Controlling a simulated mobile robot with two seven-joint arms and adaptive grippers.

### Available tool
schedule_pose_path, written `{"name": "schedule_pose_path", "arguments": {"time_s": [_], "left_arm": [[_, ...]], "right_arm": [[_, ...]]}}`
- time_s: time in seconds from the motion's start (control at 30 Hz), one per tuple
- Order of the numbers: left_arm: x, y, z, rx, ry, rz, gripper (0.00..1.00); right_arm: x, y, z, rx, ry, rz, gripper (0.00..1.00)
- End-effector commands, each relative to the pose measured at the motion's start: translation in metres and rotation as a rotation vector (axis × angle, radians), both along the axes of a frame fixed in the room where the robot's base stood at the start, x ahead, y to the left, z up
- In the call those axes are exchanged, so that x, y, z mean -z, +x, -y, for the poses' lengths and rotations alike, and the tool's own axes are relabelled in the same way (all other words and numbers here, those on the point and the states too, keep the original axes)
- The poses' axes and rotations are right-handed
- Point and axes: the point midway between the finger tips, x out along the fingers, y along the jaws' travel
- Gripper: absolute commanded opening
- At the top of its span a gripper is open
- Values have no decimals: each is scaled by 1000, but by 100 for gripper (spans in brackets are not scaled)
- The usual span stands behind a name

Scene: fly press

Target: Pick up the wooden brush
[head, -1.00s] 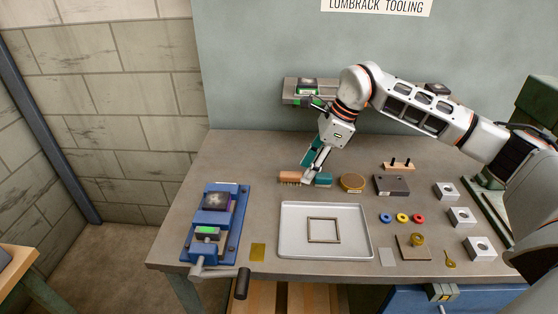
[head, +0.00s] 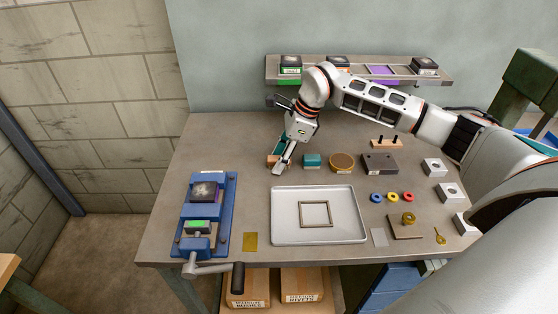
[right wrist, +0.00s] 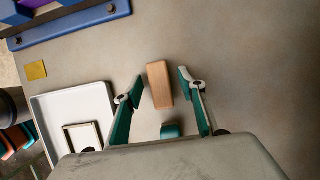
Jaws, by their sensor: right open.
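The wooden brush (head: 271,160) lies on the bench left of a teal block (head: 312,160), partly hidden behind my right gripper (head: 281,164) in the head view. In the right wrist view the brush (right wrist: 160,85) shows as a plain wooden block, its bristles not visible. The open fingers of my right gripper (right wrist: 161,75) stand on either side of it, with a gap on each side. The teal block (right wrist: 171,130) is nearer the palm there. My left gripper is not in view.
A white tray (head: 278,225) with a square frame lies in front. A blue fixture (head: 228,205) with a crank stands at left. A round brown tin (head: 342,161) and a dark block (head: 380,163) are to the right. A shelf (head: 448,79) runs behind.

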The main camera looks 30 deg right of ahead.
Motion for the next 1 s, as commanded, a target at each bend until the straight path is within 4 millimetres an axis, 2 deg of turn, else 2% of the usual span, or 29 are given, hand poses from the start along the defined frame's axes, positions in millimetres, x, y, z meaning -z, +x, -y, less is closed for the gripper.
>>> {"name": "schedule_pose_path", "arguments": {"time_s": [0.2, 0.27, 0.37, 0.77, 1.0], "left_arm": [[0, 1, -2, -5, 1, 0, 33], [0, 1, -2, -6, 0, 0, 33], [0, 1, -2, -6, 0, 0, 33], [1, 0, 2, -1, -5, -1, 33], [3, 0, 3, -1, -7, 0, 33]], "right_arm": [[1, 0, 0, 0, 0, 0, 40], [1, 0, 0, 0, 0, 0, 27], [1, 0, 0, 0, 0, 0, 1], [-2, 1, 0, 1, 0, 2, 0], [-24, 1, 0, 0, 0, 5, 0]]}}
